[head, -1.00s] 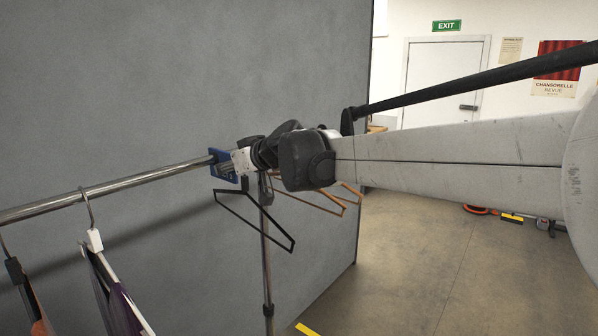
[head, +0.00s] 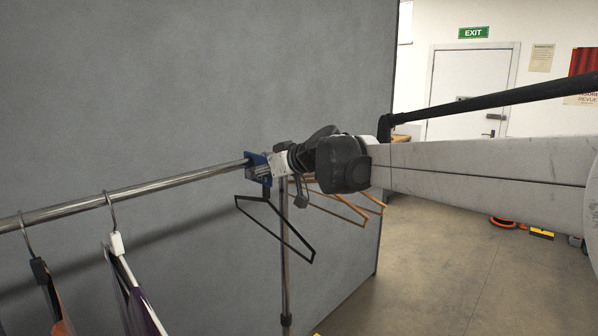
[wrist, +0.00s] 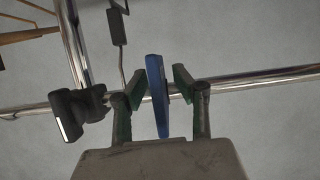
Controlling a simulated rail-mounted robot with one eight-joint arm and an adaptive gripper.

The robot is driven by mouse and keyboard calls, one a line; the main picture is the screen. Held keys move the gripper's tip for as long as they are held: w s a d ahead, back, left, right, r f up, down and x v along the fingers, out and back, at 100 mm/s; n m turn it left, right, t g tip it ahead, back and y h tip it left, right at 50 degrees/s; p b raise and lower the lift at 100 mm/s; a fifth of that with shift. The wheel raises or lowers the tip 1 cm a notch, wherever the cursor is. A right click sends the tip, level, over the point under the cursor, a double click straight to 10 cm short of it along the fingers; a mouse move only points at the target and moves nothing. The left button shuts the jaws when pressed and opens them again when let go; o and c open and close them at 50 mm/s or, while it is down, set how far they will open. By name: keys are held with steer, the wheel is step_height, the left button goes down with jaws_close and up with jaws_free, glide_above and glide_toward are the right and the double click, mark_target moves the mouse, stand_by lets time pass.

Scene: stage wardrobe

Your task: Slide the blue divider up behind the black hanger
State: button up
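The blue divider (wrist: 157,95) stands across the rail (wrist: 250,82) in the wrist view and also shows in the head view (head: 257,166). In the head view my gripper (head: 283,164) partly covers the divider. The black hanger (head: 275,228) hangs from the rail just beyond the divider. Its hook (wrist: 122,55) shows in the wrist view left of the divider, with a gap between; its lower end is behind my left finger.
Wooden hangers (head: 345,211) hang farther along. An upright pole (head: 285,265) and a black clamp (wrist: 76,112) stand near the rail beyond the divider. Garments on hangers (head: 118,245) hang at the near left. The rail between them and the divider is clear.

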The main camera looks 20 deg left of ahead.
steer(key=shift+d, duration=0.1)
steer(key=v, duration=1.2)
steer(key=s+d+f+m+t+h+b, duration=0.1)
steer(key=s+d+f+m+h, duration=0.2)
steer(key=d, duration=0.5)
steer(key=s+d+f+m+h+b, duration=0.1)
steer(key=s+d+f+b, duration=0.1)
steer(key=s+d+f, duration=0.45)
steer(key=s+d+f+m+t+h+b, duration=0.1)
steer(key=d+f+m, duration=0.15)
steer(key=d, duration=0.65)
steer(key=s+d+f+m+h+b, duration=0.1)
steer(key=s+d+f+m+h, duration=0.2)
steer(key=s+d+f, duration=0.5)
steer(key=s+d+f+m+h+b, duration=0.2)
steer(key=s+d+f+m+h, duration=0.2)
steer(key=s+d+f, duration=0.4)
steer(key=d+f, duration=0.3)
steer(key=d, duration=0.3)
steer(key=shift+s+f, duration=0.15)
steer(key=shift+f, duration=0.2)
